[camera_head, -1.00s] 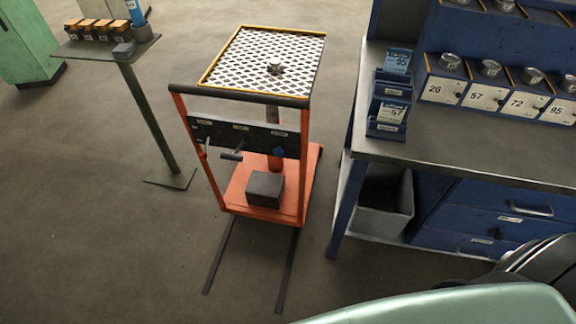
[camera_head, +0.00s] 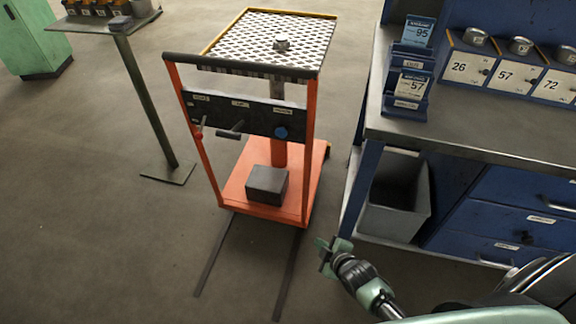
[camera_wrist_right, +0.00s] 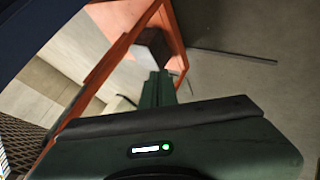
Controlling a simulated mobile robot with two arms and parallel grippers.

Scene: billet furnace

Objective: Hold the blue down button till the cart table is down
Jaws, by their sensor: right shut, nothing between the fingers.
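The orange cart table (camera_head: 265,185) stands in the middle of the head view. Its checkered top (camera_head: 272,42) is raised well above the orange base. A dark panel (camera_head: 240,117) below the push bar carries the blue button (camera_head: 282,132) on its right, a dark lever (camera_head: 231,130) and a red knob (camera_head: 198,134). My right gripper (camera_head: 327,254) is shut and empty, low and to the right of the cart, apart from the button. In the right wrist view its fingers (camera_wrist_right: 158,88) point toward the cart's orange frame (camera_wrist_right: 105,70). My left gripper is out of view.
A blue workbench (camera_head: 470,150) with numbered bins stands close on the right, with a grey bin (camera_head: 395,210) beneath. A small stand (camera_head: 150,110) is on the left. Two dark rails (camera_head: 290,275) lie on the floor before the cart. A dark block (camera_head: 267,184) sits on its base.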

